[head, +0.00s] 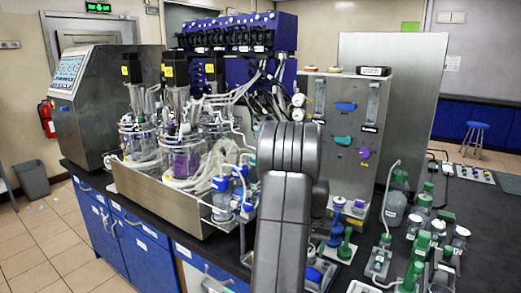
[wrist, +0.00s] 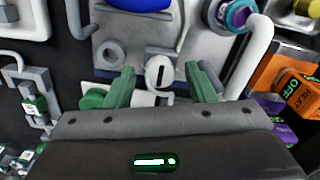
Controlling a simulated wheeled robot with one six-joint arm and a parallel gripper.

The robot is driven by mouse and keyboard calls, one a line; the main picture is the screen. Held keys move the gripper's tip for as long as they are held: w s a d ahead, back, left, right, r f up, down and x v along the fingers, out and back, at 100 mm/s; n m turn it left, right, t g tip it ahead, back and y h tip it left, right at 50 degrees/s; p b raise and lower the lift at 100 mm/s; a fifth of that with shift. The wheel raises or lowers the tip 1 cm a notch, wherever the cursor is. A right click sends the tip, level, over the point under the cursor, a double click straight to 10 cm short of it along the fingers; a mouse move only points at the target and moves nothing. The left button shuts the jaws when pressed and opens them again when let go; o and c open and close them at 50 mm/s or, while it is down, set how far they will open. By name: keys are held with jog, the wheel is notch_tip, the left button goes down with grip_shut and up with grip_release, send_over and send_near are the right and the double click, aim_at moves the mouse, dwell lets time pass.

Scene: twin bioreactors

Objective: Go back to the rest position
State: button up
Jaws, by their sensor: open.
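My gripper (wrist: 160,72) shows in the wrist view as two green fingers spread apart, with a clear gap between them. It is open and holds nothing that I can see. A white round part with a dark slot shows between the fingers; I cannot tell whether anything touches it. In the head view my grey arm rises in front of the bench, and the gripper is hidden behind it. The glass vessel (head: 184,158) with purple liquid stands in a steel tray (head: 160,197) left of my arm.
A steel panel (head: 343,110) with coloured knobs stands just beyond my arm. Several bottles with green caps, one a clear bottle (head: 396,206), crowd the bench on the right. In the wrist view, an orange block (wrist: 299,92) lies at right. Open floor (head: 50,235) shows at left.

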notch_tip(320, 180, up, 14)
notch_tip(320, 180, down, 14)
jog(key=shift+r, duration=0.2)
jog(key=shift+f, duration=0.2)
jog(key=n, duration=0.5)
jog(key=shift+p, duration=0.35)
jog(key=n, duration=0.4)
jog(key=shift+n+p, duration=0.3)
jog(key=shift+p, duration=0.1)
jog(key=n+p, duration=0.1)
jog(key=n, duration=0.3)
jog(key=shift+n+p, duration=0.75)
jog(key=shift+n, duration=1.35)
